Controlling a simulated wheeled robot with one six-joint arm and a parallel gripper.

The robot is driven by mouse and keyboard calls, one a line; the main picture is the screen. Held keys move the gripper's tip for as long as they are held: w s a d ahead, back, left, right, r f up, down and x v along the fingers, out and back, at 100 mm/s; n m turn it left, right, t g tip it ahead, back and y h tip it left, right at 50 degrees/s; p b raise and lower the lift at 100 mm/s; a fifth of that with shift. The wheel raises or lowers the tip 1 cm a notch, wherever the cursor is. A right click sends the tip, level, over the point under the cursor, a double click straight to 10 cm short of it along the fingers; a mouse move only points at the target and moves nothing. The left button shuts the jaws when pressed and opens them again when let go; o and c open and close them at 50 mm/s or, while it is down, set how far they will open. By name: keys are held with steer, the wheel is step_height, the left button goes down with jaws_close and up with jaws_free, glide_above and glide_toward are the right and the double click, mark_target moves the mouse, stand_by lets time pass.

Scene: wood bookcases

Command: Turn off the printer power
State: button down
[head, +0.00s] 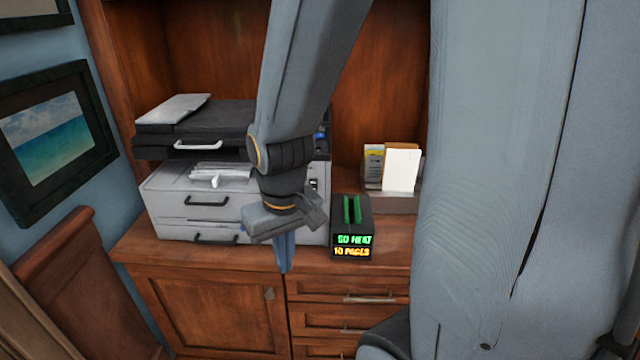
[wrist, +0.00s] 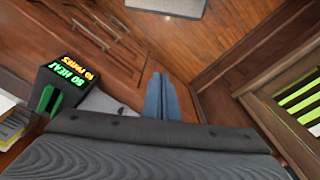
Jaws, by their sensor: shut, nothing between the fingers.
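The printer (head: 170,212) stands on the wooden cabinet in the head view, with a pale grey body, drawer handles and a dark scanner top (head: 210,116). A small dark switch-like part (head: 313,184) shows on its front at the right, just right of my arm. A bit of blue panel (head: 320,134) shows above it. My arm hides part of the printer's right side. My gripper (head: 284,266) points down in front of the printer's lower right front, its blue-grey fingers together and empty. The fingers (wrist: 158,80) also show closed in the wrist view, above the floor.
A black box (head: 352,238) with lit "HEAT" and "PAGES" signs stands right of the printer; it also shows in the wrist view (wrist: 62,88). A paper holder (head: 392,198) stands behind it. Drawers (head: 350,297) lie below the cabinet top. A wooden chair-like piece (head: 80,285) is at left.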

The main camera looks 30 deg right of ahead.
steer(key=w+d+r+m+t+h, duration=0.1)
steer(key=w+d+r+m, duration=0.4)
steer(key=m, duration=0.7)
steer(key=w+d+r+m+h, duration=0.1)
steer(key=w+d+r+m, duration=0.3)
steer(key=m, duration=0.8)
steer(key=shift+w+d+r+m+t, duration=0.4)
steer(key=shift+d+r, duration=0.85)
steer(key=shift+r, duration=0.85)
steer(key=shift+f, duration=0.1)
steer(key=w+d+f+p, duration=0.4)
steer(key=w+f, duration=0.2)
steer(key=f, duration=0.4)
steer(key=shift+p, duration=0.35)
steer(key=shift+b, duration=0.4)
